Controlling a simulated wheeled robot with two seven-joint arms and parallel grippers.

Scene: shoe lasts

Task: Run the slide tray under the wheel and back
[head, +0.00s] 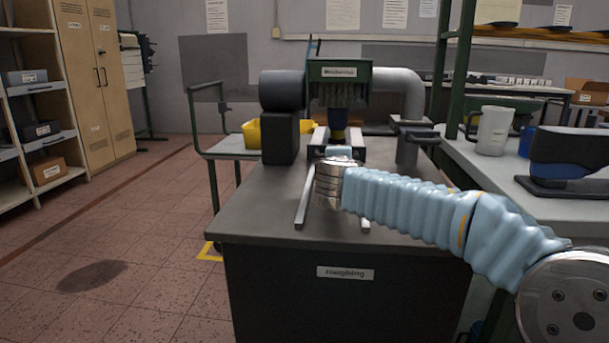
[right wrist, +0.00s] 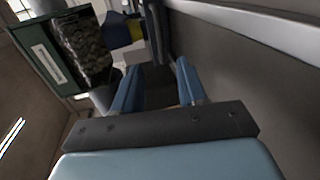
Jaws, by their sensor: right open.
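The wheel (head: 340,95), a dark bristled roll, sits under a green hood on the bench machine; it also shows at the upper left of the right wrist view (right wrist: 82,45). The slide tray (head: 352,142) appears as a dark piece below the wheel, at the far end of two pale rails (head: 305,200); my right wrist covers much of it. A blue-and-yellow piece (head: 339,134) stands there under the wheel. My right gripper (right wrist: 158,68) is open, its blue fingers apart, with a dark upright part beyond and partly between them; contact cannot be told. My left gripper is out of view.
The grey bench top (head: 262,205) is clear at left and front. A yellow bin (head: 252,134) stands behind left. A thick grey pipe (head: 408,90) rises behind right.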

